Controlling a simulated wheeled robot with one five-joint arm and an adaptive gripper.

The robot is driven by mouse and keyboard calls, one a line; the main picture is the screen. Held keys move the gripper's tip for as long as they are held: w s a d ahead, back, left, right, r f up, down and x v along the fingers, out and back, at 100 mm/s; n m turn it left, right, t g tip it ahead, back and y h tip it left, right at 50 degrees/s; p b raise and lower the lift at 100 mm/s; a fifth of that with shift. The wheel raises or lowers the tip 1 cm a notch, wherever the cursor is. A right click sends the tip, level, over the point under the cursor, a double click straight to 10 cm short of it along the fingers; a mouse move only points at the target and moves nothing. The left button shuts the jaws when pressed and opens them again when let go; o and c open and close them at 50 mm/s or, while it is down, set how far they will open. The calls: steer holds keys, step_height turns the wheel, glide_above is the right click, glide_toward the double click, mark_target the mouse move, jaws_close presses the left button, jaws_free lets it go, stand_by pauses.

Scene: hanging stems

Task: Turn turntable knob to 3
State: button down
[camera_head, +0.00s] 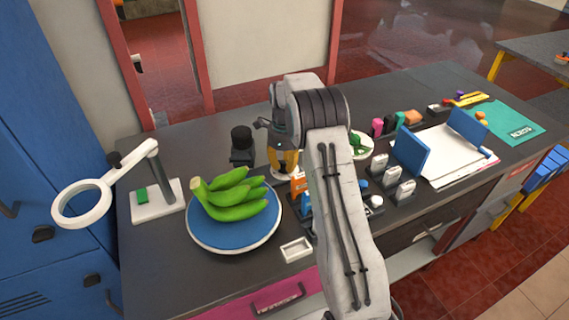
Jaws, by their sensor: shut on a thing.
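A turntable with a blue top and pale rim (233,238) stands at the front left of the dark counter, with a bunch of green bananas on it. My gripper (283,165) points down behind the turntable, to its right. Its yellow-orange fingers are shut low over a small pale round base. The piece between the fingers is mostly hidden; I take it to be the turntable knob. I cannot read any numbers or the knob's setting. My forearm covers part of the counter to the right.
A magnifier lamp (84,204) stands left of the turntable. A dark upright object (242,146) is close left of my gripper. A small white tray (297,249) sits at the front edge. Blue panels (411,151), white papers and several small items fill the right side.

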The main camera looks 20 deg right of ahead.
mark_target(283, 163)
steer(key=m, duration=0.5)
steer(key=shift+a+f+m, duration=0.1)
steer(key=shift+m, duration=0.2)
steer(key=shift+w+m, duration=0.1)
steer(key=shift+m, duration=2)
steer(key=c, duration=1)
jaws_free()
steer(key=shift+w+r, duration=0.1)
steer(key=shift+r, duration=0.1)
step_height(283, 163, up, 12)
steer(key=shift+f, duration=0.1)
